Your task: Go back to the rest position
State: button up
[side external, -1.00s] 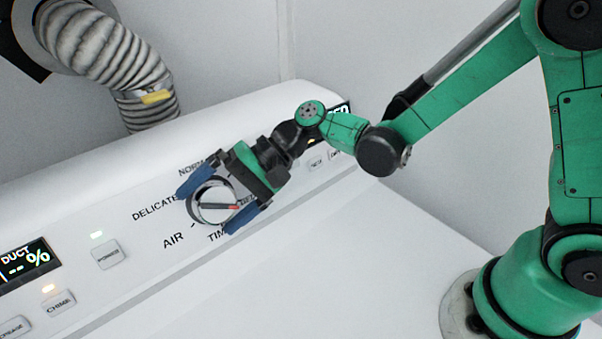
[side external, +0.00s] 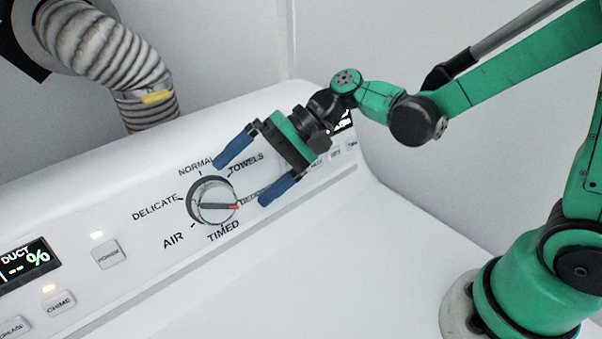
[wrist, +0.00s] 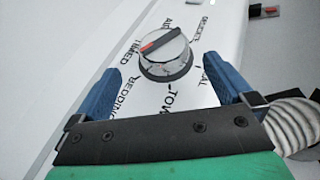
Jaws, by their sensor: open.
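My gripper (side external: 252,168) is open, with its two blue fingers apart and nothing between them. In the side external view it is up and to the right of the round dial (side external: 210,202), clear of it. The dial is silver with a dark bar and a red tip, and the red tip points right, near the label "BEDDING", partly hidden by a finger. In the wrist view the dial (wrist: 165,54) lies beyond the gap between the fingertips (wrist: 170,85), with its red tip at the left.
The white control panel (side external: 150,240) has a power button (side external: 108,254), a chime button (side external: 58,303) and a lit display (side external: 27,262). A ribbed grey hose (side external: 105,55) hangs behind it at the upper left. The white top surface (side external: 330,270) in front is clear.

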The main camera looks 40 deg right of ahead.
jog(key=s+d+n+t+h, duration=0.2)
jog(key=s+d+h, duration=0.1)
jog(key=d+h, duration=0.2)
jog(key=s+d+n+t+h, duration=0.2)
jog(key=d+h, duration=0.4)
jog(key=d, duration=0.4)
jog(key=shift+s+r+n, duration=0.4)
jog(key=shift+s+r, duration=0.05)
jog(key=shift+s, duration=0.25)
